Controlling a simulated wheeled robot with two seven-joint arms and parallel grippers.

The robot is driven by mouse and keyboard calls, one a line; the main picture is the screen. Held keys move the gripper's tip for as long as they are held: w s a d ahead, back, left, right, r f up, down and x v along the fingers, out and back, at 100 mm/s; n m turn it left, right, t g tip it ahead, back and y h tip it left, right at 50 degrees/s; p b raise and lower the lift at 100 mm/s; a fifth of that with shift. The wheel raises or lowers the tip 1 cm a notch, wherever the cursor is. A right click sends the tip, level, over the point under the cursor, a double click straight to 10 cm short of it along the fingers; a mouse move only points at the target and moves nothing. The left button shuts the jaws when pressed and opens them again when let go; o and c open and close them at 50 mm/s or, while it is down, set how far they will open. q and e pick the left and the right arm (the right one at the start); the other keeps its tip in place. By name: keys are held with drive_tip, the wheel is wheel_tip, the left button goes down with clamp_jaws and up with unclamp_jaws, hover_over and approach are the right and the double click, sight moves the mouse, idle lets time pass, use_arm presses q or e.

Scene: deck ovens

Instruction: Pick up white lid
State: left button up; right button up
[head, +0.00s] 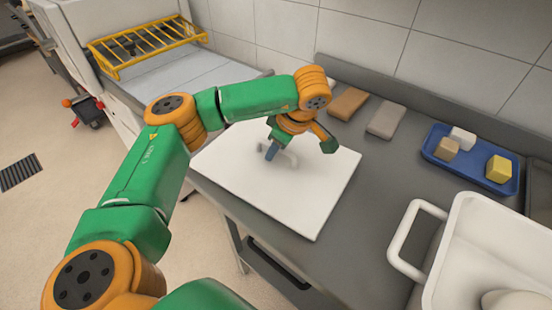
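The white lid (315,200) is a flat white panel lying on the grey counter, with a small raised handle (290,158) near its middle. My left gripper (271,151) points down at the left end of this handle, at or just above the lid. My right gripper is not in view.
A white bin (458,238) with a side handle stands at the right front. A blue tray (475,173) with small blocks lies behind it. A brown block (348,103) and a grey block (386,119) lie near the wall. A yellow rack (130,50) is at the back left.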

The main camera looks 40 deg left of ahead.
use_arm(q)
drive_tip(key=shift+d, duration=0.1)
clamp_jaws()
idle(1.2)
